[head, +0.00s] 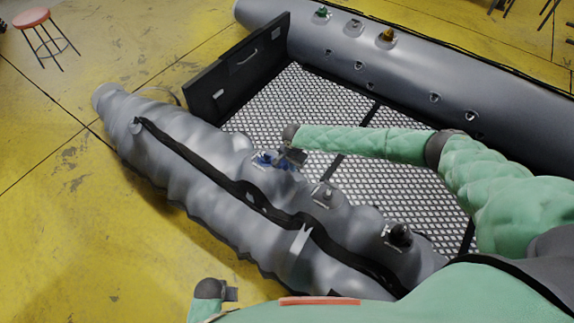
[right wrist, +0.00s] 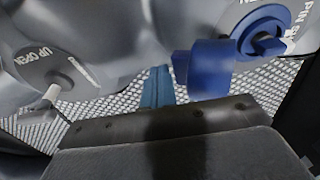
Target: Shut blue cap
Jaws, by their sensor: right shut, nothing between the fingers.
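The blue cap (head: 264,157) is on the near, wrinkled grey tube of the boat. In the right wrist view the blue cap (right wrist: 210,68) stands open beside its round blue valve (right wrist: 262,32). A blue strip (right wrist: 157,88) shows to its left. My right gripper (head: 291,156) is shut and empty, right beside the blue cap; I cannot tell whether it touches. Its dark body fills the bottom of the right wrist view. My left gripper (head: 228,293) is low in the head view, away from the cap; its jaws are not clear.
A grey-capped valve (head: 325,195) and a black-capped valve (head: 399,235) sit further along the near tube. The far tube (head: 420,70) carries green, grey and orange caps. A mesh floor (head: 300,95) lies between. A stool (head: 31,18) stands far left on the yellow floor.

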